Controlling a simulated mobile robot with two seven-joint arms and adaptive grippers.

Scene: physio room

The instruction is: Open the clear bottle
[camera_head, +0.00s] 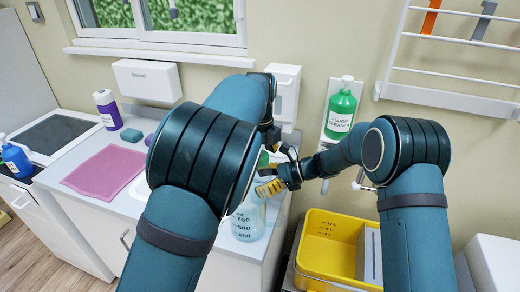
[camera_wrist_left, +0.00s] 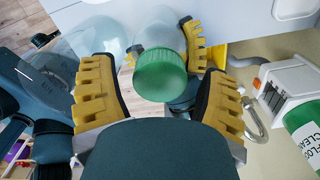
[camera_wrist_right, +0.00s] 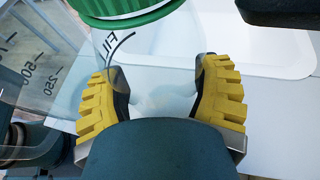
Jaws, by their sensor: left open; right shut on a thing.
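My left gripper (camera_wrist_left: 158,80) is open, one finger on each side of the cap, with gaps between. In the head view my left arm largely hides that gripper.
A pink cloth (camera_head: 105,171), a purple-labelled bottle (camera_head: 108,110) and a blue bottle (camera_head: 15,158) are to the left. A green floor cleaner bottle (camera_head: 341,110) hangs on the wall behind. A yellow bucket (camera_head: 318,262) stands right of the counter, close below my right arm.

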